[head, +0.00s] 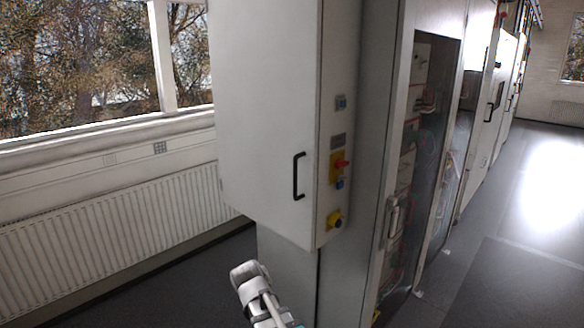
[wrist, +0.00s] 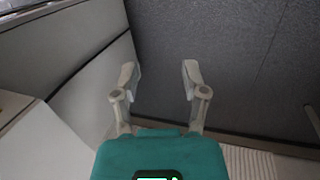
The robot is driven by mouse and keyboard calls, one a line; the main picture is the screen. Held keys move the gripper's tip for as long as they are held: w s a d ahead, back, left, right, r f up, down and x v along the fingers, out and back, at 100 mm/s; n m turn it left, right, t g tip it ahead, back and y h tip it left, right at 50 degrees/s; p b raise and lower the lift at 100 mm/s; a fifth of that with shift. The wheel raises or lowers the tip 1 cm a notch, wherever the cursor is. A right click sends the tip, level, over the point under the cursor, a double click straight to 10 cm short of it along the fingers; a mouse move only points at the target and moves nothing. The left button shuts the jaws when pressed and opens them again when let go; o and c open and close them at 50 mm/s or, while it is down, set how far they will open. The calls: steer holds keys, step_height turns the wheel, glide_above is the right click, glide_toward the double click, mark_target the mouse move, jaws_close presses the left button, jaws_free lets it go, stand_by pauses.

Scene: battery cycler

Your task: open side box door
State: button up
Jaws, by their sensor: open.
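The side box (head: 265,50) is a tall white cabinet mounted on the side of the larger grey cabinet in the head view. Its door (head: 255,120) faces me and looks shut. A black bar handle (head: 298,176) stands upright near the door's right edge. Part of my arm shows below the box in the head view, but the fingertips cannot be made out there. In the wrist view my gripper (wrist: 158,75) is open, with nothing between its two fingers. The wrist view shows grey floor beyond the fingers and no door handle.
A yellow and red switch (head: 339,168) and a yellow-based knob (head: 334,220) sit on the box's narrow right side. A cabinet with a glazed door (head: 425,130) stands to the right. A radiator (head: 110,235) lines the wall at left. Open floor (head: 520,270) lies at right.

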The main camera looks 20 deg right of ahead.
steer(key=w+d+r+n+t+h+p, duration=0.1)
steer(key=w+d+r+n+h+p, duration=0.2)
steer(key=w+r, duration=0.8)
steer(key=w+d+r+n+t+h+p, duration=0.2)
steer(key=w+r+n+h+p, duration=0.6)
steer(key=r, duration=1.1)
steer(key=w+d+n+h, duration=0.1)
steer(key=w+n+h, duration=0.2)
steer(key=w+n, duration=0.1)
steer(key=shift+w+n, duration=0.3)
steer(key=shift+n, duration=0.6)
steer(key=shift+d+f, duration=0.1)
glide_above(295, 196)
steer(key=shift+w+d, duration=0.15)
steer(key=shift+w, duration=0.2)
steer(key=shift+c, duration=0.3)
jaws_close()
